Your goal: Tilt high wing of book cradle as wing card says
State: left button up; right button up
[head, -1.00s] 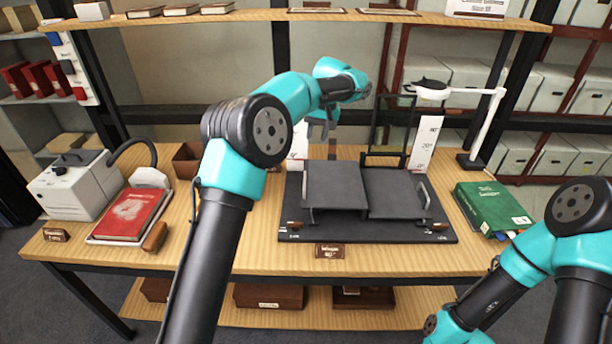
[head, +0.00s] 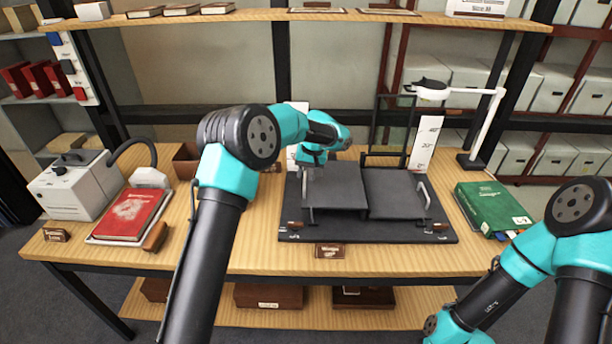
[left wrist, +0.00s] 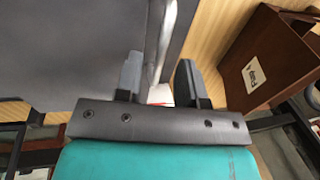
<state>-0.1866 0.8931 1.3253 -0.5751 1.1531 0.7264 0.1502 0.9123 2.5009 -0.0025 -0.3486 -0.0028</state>
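The book cradle has a dark base (head: 400,235) on the table. Its left wing (head: 338,192) sits higher than the right wing (head: 395,195) at their shared edge. My left gripper (head: 308,170) is at the left wing's outer side, partly hidden by its own wrist. In the left wrist view its fingers (left wrist: 158,82) are apart, with the wing's metal handle (left wrist: 163,45) running between them. I see no clear grip on it. A small brown card (head: 330,250) stands in front of the base, its text unreadable. My right gripper is out of view.
A white angle scale (head: 424,145) stands behind the right wing; another is partly hidden at left. A lamp (head: 480,130) and green book (head: 492,205) are at right. A red book (head: 130,215) and grey machine (head: 72,185) are at left. A brown box (left wrist: 270,60) is near the left gripper.

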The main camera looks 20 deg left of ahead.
pick_arm(q)
jog(key=shift+a+f, duration=0.1)
jog(key=shift+f, duration=0.45)
grip_shut()
